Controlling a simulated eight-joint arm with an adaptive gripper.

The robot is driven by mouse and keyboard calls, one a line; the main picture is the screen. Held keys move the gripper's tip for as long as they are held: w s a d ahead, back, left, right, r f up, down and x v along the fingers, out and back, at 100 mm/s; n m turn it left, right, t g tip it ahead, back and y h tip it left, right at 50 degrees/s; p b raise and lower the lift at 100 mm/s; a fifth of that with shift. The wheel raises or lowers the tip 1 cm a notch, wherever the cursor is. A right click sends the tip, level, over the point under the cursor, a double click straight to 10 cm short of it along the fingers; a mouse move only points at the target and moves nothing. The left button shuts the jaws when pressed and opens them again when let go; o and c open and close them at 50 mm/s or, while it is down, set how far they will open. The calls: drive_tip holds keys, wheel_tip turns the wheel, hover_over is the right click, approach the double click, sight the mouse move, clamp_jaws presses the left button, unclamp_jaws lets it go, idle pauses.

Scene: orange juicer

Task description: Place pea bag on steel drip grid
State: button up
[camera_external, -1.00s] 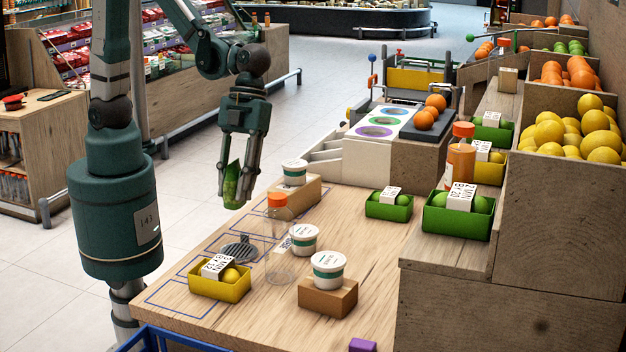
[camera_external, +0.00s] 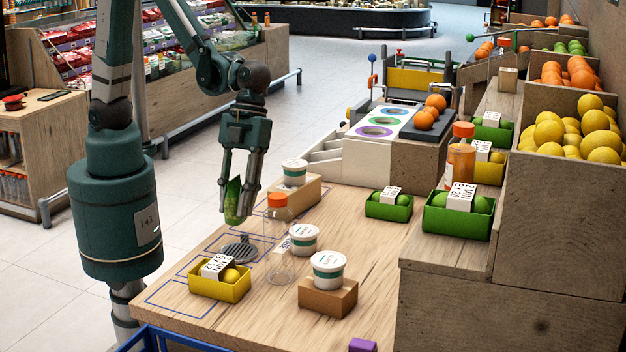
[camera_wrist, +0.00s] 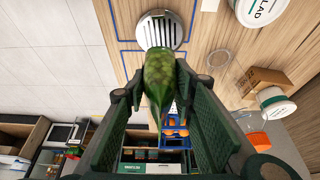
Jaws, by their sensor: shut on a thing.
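The pea bag (camera_external: 234,201) is a green pouch held upright between the fingers of my gripper (camera_external: 239,205). It also shows in the wrist view (camera_wrist: 160,80), between the two dark finger pads, with its far end near the grid in the picture. My gripper is shut on the bag and points down. The steel drip grid (camera_external: 239,250) is a round slotted grey disc on the wooden counter. In the wrist view the grid (camera_wrist: 159,30) lies beyond the bag. The bag is above the grid in the external view, with a gap between them.
A clear bottle with an orange cap (camera_external: 278,201) stands just right of the grid. A yellow crate (camera_external: 221,288) sits in front of it. White tubs (camera_external: 304,239) stand to the right, one on a brown block (camera_external: 327,298). Blue outlines mark the counter.

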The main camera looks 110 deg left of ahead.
drive_tip(key=shift+f, duration=1.85)
drive_tip(key=shift+f+b, duration=0.55)
drive_tip(key=shift+f, duration=1.55)
drive_tip(key=shift+f, duration=0.2)
drive_tip(key=o, duration=0.9)
drive_tip(key=shift+r, duration=0.2)
drive_tip(key=shift+p+v, duration=0.85)
drive_tip(key=shift+v, duration=5.15)
